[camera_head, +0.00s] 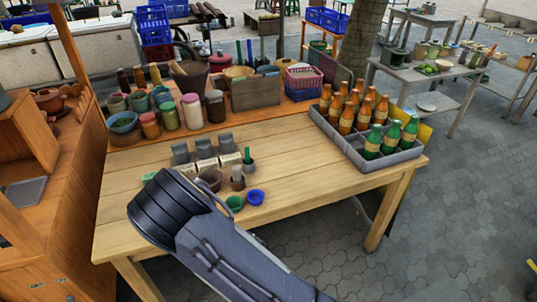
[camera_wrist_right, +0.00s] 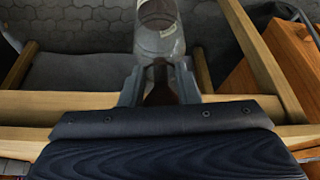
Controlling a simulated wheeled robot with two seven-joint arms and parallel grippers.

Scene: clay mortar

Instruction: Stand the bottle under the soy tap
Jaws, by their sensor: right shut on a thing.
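A see-through bottle (camera_wrist_right: 160,38) shows between the fingers of my right gripper (camera_wrist_right: 160,75) in the right wrist view. The gripper is shut on it. The bottle has a pale mark on its glass and a darker brown narrow part between the fingers. It is clear of the wooden beams below, with paving behind it. In the head view my right arm reaches from the bottom right to over the table's left front; its gripper and the bottle do not show there. I cannot make out a soy tap in either view. My left gripper is not in view.
The wooden table (camera_head: 300,170) bears small bowls, grey blocks and, at its right, a grey crate (camera_head: 340,146) of orange and green bottles. Jars (camera_head: 191,111) line its back left. A wooden stand (camera_head: 55,235) is at the left. The table's front right is clear.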

